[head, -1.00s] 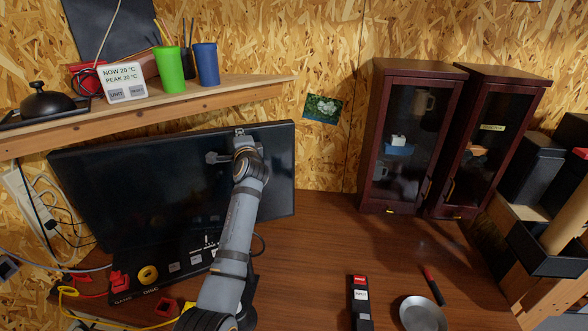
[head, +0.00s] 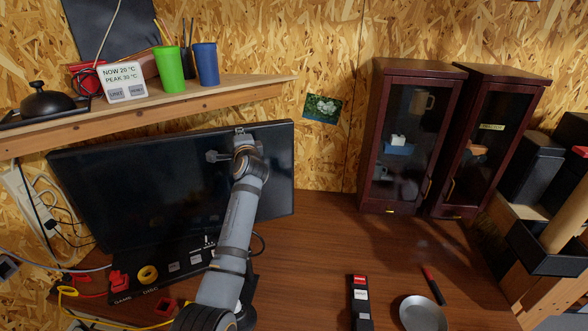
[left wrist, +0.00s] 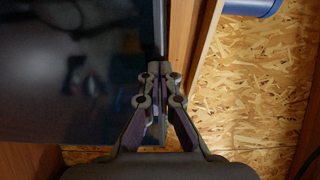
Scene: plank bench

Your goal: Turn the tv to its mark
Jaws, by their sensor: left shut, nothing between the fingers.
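The tv (head: 130,190) is a wide, dark flat screen standing at the back left of the bench, below the shelf. My left arm crosses in front of its right half. My left gripper (head: 240,134) is shut and empty at the tv's upper edge, right of its middle. In the left wrist view the shut fingertips (left wrist: 161,72) lie right beside the edge of the tv (left wrist: 75,75); I cannot tell whether they touch it. No mark for the tv can be made out. My right gripper is out of view.
A wooden shelf (head: 140,113) with cups and a small display runs just above the tv. A black panel (head: 180,267) with labelled spots lies before it, with cables at left. Dark glass-door cabinets (head: 408,140) stand right.

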